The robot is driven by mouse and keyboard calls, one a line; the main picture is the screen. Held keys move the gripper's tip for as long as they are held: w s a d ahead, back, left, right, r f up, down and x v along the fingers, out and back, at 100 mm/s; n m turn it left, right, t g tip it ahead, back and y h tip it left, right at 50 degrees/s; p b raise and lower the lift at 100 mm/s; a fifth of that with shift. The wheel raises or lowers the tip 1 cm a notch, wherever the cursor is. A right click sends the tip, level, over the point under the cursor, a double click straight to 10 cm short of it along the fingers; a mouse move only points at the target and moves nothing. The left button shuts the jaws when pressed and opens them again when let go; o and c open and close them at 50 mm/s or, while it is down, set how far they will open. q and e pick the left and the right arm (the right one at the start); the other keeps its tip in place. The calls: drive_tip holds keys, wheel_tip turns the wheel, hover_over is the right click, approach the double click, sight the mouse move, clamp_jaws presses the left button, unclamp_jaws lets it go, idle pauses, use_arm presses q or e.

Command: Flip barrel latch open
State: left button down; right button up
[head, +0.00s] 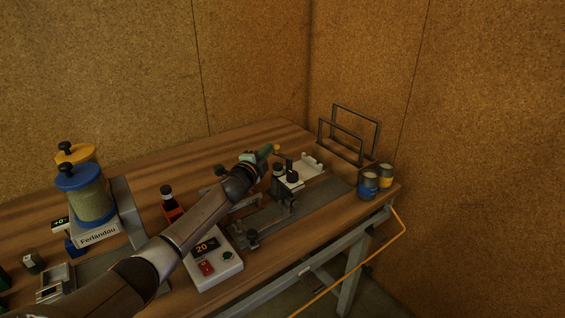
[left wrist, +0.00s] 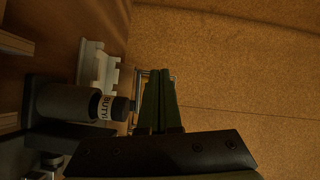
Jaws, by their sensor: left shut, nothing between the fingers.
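My left arm reaches across the table, and my left gripper (head: 268,153) is at the far side, just left of a fixture with black knobs (head: 291,176). Its green fingers are together and empty; they also show in the left wrist view (left wrist: 158,75). A white notched bracket (head: 305,167) stands behind the fixture and shows left of the fingers in the wrist view (left wrist: 97,67). A grey cylinder with dark cap and partial lettering (left wrist: 70,102) lies left of the fingers, apart from them. I cannot make out the barrel latch for certain. My right gripper is out of view.
A wire rack (head: 349,134) and two small cans (head: 368,185) stand at the right end. A control box (head: 213,262) and red bottle (head: 171,204) are near my arm. Lidded jars (head: 87,196) stand at left. Cork-like walls close off the back and right.

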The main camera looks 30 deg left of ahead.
use_arm(q)
drive_tip(key=shift+w+a+h, duration=0.25)
drive_tip(key=shift+w+h, duration=0.05)
drive_tip(key=shift+w, duration=0.35)
drive_tip(key=shift+s, duration=0.1)
drive_tip(key=s+d, duration=0.1)
drive_tip(key=s, duration=1.1)
drive_tip(key=shift+s+r, duration=0.15)
drive_tip(key=shift+r, duration=0.15)
drive_tip(key=shift+f, duration=0.1)
